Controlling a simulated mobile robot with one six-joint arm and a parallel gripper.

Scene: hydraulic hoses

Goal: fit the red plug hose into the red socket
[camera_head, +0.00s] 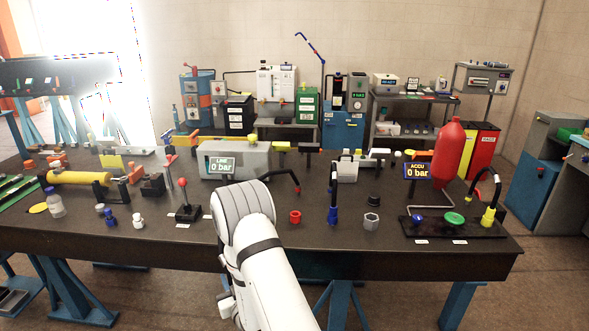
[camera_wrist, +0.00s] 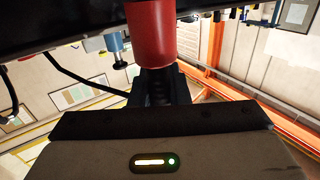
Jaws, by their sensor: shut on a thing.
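My gripper (camera_wrist: 155,88) is shut on a red cylindrical piece in the wrist view, which looks like the red plug (camera_wrist: 150,32). Its far end runs up out of the frame. In the head view my white arm hides the gripper and what it holds. A black curved hose (camera_head: 284,173) with a small red tip shows just right of my arm. A red ring-shaped piece (camera_head: 295,216) sits on the table below that tip. I cannot tell for sure which part is the red socket, or whether the held piece touches it.
A blue plug hose (camera_head: 332,214) stands right of the red ring, with a grey hex piece (camera_head: 371,221) and black knob (camera_head: 374,200) beyond. A red bottle (camera_head: 449,155) and yellow plug hose (camera_head: 488,216) are at the right. A red-knobbed lever (camera_head: 183,186) stands left of my arm.

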